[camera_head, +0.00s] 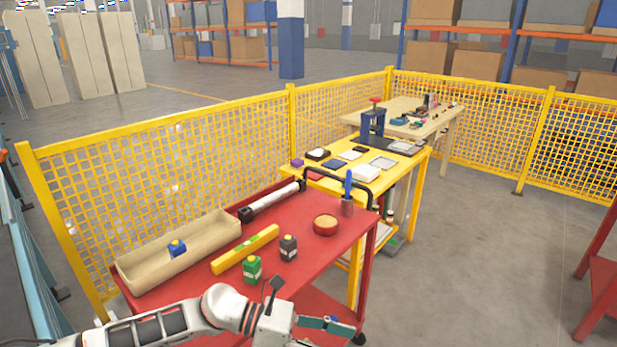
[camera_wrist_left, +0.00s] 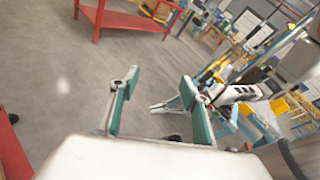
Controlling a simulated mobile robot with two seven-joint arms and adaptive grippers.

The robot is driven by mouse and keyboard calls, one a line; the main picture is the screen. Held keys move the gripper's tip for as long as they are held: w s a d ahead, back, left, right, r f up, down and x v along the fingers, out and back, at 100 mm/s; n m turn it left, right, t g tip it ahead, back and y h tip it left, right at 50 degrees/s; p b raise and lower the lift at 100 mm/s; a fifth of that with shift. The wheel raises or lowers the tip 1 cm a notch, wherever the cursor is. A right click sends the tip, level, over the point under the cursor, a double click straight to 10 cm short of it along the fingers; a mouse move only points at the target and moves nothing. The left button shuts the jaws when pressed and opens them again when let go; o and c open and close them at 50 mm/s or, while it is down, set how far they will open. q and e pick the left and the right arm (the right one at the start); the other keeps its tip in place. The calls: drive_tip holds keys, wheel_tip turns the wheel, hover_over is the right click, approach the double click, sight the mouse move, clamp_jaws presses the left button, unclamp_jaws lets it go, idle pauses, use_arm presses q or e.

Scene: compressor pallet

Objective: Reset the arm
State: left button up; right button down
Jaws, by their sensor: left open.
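My left arm (camera_head: 160,325) comes in from the lower left in the head view, in front of the red cart. My left gripper (camera_head: 325,332) is at the bottom edge, partly cut off, near the cart's front right leg. In the left wrist view its two teal fingers (camera_wrist_left: 160,80) stand apart with nothing between them. Behind the right-hand finger is a white and black part (camera_wrist_left: 235,94) that looks like my other arm. Its gripper is too small and covered to read. The right gripper does not show in the head view.
The red cart (camera_head: 205,283) holds a beige tray (camera_head: 135,272) with a blue bottle (camera_head: 177,248), a yellow level (camera_head: 245,250), green (camera_head: 252,269) and dark (camera_head: 288,248) bottles and a red bowl (camera_head: 325,225). A yellow table (camera_head: 415,165) and mesh fence (camera_head: 215,145) stand behind.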

use_arm(q)
wheel_tip(320, 180, up, 4)
drive_tip(key=d+n+t+h, duration=0.2)
drive_tip(key=n+t+h, duration=0.35)
drive_tip(key=n, duration=0.85)
drive_tip(key=a+f+n+t+y, duration=1.25)
drive_tip(key=a+f+n, duration=0.55)
drive_tip(key=n, duration=0.8)
drive_tip(key=s+a+f+n+g+y, duration=0.5)
drive_tip(key=s+a+f+n, duration=0.2)
drive_tip(key=s+a, duration=0.4)
drive_tip(key=shift+f, duration=0.75)
